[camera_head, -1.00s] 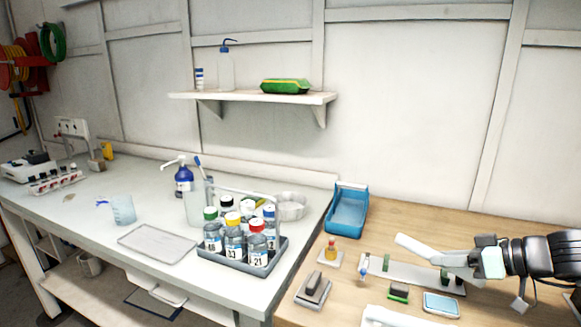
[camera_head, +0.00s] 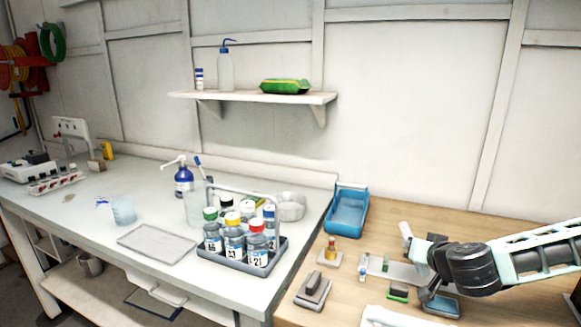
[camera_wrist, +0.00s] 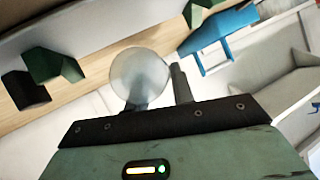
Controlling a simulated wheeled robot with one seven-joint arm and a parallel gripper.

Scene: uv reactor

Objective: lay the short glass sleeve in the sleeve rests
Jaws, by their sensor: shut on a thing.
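The short glass sleeve shows as a pale, whitish tube (camera_head: 405,231) in the head view, sticking out past my gripper (camera_head: 424,250) and tilted upward. In the wrist view its round frosted end (camera_wrist: 139,76) faces the camera, beside a dark finger of my gripper (camera_wrist: 160,88). My gripper is shut on the sleeve and holds it above the bench. The sleeve rests appear to be green blocks on a pale plate; one rest (camera_head: 386,262) shows left of my gripper. My arm hides the plate's right part. Green notched blocks (camera_wrist: 52,66) also show in the wrist view.
A blue bin (camera_head: 347,210) stands behind. A small stand with a yellow-and-red piece (camera_head: 331,252) and a grey block on a base (camera_head: 314,290) are to the left. A green-and-dark block (camera_head: 398,292) and a blue-topped tray (camera_head: 440,305) lie in front.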

